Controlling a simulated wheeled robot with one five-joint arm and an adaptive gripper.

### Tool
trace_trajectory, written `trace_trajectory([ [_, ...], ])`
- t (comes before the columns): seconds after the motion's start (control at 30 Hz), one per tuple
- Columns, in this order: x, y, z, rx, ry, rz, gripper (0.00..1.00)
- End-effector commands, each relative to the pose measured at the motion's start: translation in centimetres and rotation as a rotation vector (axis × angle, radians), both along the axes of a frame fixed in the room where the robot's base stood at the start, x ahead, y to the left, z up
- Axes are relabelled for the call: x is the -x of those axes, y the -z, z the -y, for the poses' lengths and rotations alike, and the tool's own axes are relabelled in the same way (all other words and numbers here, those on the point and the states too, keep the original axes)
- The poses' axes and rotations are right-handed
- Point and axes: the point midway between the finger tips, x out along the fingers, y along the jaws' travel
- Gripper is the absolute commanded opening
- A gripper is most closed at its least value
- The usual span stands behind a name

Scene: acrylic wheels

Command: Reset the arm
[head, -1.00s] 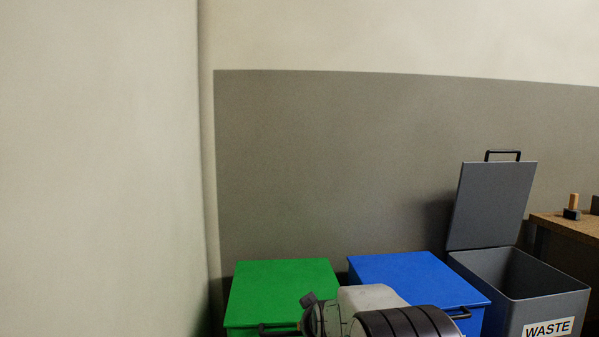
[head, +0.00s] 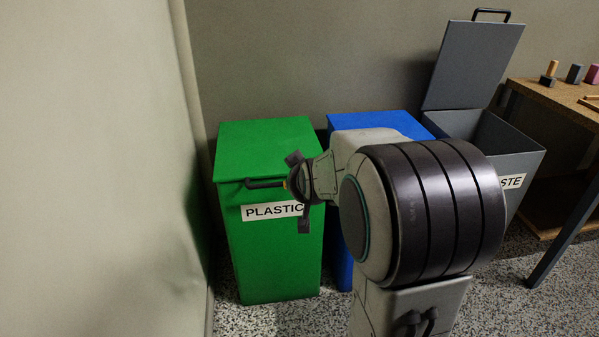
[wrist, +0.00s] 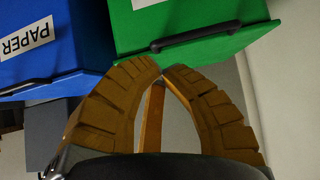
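My gripper (head: 287,184) is in front of the green bin (head: 270,260), close to the right end of the black handle (head: 264,183) on its lid. In the wrist view my gripper (wrist: 161,67) has its two orange-brown fingers converging, with tips almost meeting. I see nothing clearly held; a thin brown strip shows between the fingers and I cannot tell what it is. The handle (wrist: 195,35) of the closed green lid lies just beyond the fingertips there. My pale and black arm covers part of the blue bin (head: 345,200) in the head view.
The blue bin, labelled PAPER (wrist: 25,40), is shut. The grey waste bin (head: 490,135) has its lid (head: 473,65) raised. A wooden table (head: 560,98) with small blocks stands at the right. A pale wall (head: 100,170) rises close on the left.

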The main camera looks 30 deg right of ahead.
Motion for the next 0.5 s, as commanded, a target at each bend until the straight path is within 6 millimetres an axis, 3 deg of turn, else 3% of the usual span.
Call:
trace_trajectory([
  [0.2, 1.5, -0.1, -0.6, 0.000, 0.000, -0.001, 0.00],
  [0.5, 2.0, -0.1, -0.8, 0.000, 0.000, 0.000, 0.00],
])
